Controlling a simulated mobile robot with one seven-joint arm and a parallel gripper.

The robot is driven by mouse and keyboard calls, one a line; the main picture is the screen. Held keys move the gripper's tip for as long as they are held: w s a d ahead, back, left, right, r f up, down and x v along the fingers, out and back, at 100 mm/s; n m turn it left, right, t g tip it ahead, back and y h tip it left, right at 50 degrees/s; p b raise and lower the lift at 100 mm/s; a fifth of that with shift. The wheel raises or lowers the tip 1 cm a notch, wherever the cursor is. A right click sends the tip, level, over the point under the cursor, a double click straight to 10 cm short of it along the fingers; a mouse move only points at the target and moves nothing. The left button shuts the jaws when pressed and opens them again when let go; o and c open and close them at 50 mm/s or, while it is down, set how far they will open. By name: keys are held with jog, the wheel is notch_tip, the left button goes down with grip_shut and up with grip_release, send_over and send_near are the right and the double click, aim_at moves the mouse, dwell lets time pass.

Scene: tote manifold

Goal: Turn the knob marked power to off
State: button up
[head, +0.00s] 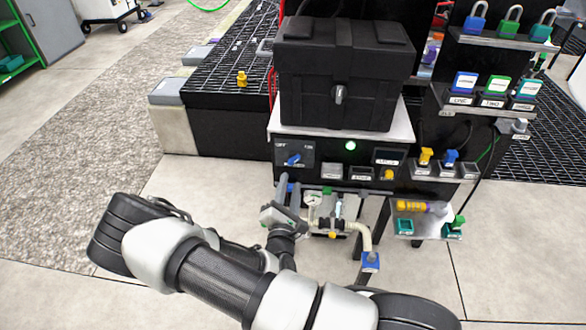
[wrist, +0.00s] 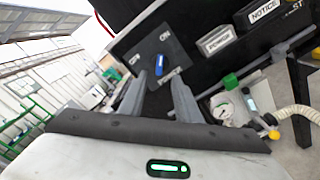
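The rotary knob (head: 293,159) has a blue lever and sits on a dark square plate at the left of the black panel. In the head view its lever slants up to the right, roughly toward the right-hand label. In the wrist view the knob (wrist: 159,64) lies just beyond my fingertips, with OFF and ON lettering on its plate (wrist: 146,48). My gripper (wrist: 160,82) is open, its two grey fingers apart with nothing between them. In the head view my gripper (head: 288,190) is just below the knob plate, apart from the knob.
A black case (head: 343,75) stands on top of the panel, above a lit green lamp (head: 350,145). A gauge (head: 312,199) and a beige hose (head: 361,236) are right of my gripper. Shelves with padlocks (head: 513,22) stand at right. Floor is clear at left.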

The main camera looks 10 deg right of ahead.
aim_at(294, 162)
jog(key=b+x, duration=0.1)
jog(key=x, duration=0.7)
jog(key=shift+w+b, duration=0.25)
jog(key=shift+b, duration=0.1)
grip_shut()
